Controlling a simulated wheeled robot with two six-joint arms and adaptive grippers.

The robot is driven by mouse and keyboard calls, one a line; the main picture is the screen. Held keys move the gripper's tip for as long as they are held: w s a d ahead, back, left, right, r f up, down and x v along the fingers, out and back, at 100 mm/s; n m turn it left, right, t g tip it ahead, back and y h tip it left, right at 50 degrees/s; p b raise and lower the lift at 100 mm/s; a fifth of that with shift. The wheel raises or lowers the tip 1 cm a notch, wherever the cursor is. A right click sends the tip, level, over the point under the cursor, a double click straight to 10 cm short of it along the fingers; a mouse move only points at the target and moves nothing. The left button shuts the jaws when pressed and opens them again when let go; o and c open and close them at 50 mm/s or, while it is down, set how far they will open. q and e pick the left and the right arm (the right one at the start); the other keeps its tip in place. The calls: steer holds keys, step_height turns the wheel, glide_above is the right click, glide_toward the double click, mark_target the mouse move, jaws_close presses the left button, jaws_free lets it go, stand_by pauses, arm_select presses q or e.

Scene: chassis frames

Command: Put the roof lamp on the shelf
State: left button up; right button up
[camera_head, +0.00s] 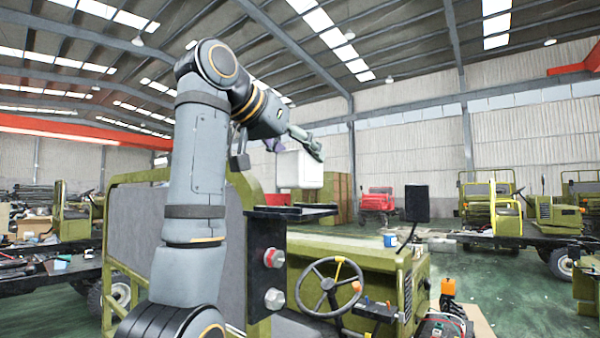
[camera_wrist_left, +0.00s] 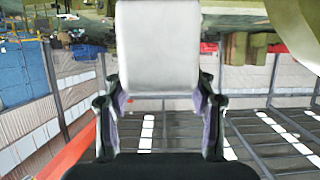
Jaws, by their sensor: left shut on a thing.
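The roof lamp, a white boxy block (camera_head: 300,169), is in the grip of my left gripper (camera_head: 296,148) in the head view. The gripper comes down on it from above, with purple-lined fingers on either side. The lamp's pale body (camera_wrist_left: 158,45) fills the upper middle of the left wrist view between the two fingers. A flat black shelf (camera_head: 318,211) lies just below the lamp, beside the green vehicle's seat back. The lamp's bottom appears a little above the shelf, with a small gap. My right gripper is not in view.
A steering wheel (camera_head: 329,287) and dashboard stand below the shelf. A dark panel with red and silver knobs (camera_head: 266,265) is under its left end. A grey-green seat back (camera_head: 150,240) rises at left. Other vehicles (camera_head: 510,222) stand farther off on open green floor.

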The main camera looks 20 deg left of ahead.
mark_target(286, 167)
arm_select(q)
steer(key=shift+s+a, duration=0.35)
steer(key=shift+s, duration=0.1)
steer(key=shift+s+f+p, duration=0.2)
steer(key=shift+f+p, duration=0.1)
steer(key=shift+f, duration=0.2)
steer(key=shift+s+f+p, duration=0.2)
steer(key=shift+f+p, duration=0.05)
steer(key=shift+f, duration=0.25)
steer(key=shift+w+d+f, duration=0.15)
steer(key=shift+w+f, duration=0.45)
steer(key=shift+f, duration=0.25)
steer(key=shift+s, duration=0.1)
steer(key=shift+s+f, duration=0.15)
steer(key=o, duration=1.3)
steer(key=shift+s, duration=0.1)
steer(key=o, duration=0.3)
steer(key=shift+w, duration=0.2)
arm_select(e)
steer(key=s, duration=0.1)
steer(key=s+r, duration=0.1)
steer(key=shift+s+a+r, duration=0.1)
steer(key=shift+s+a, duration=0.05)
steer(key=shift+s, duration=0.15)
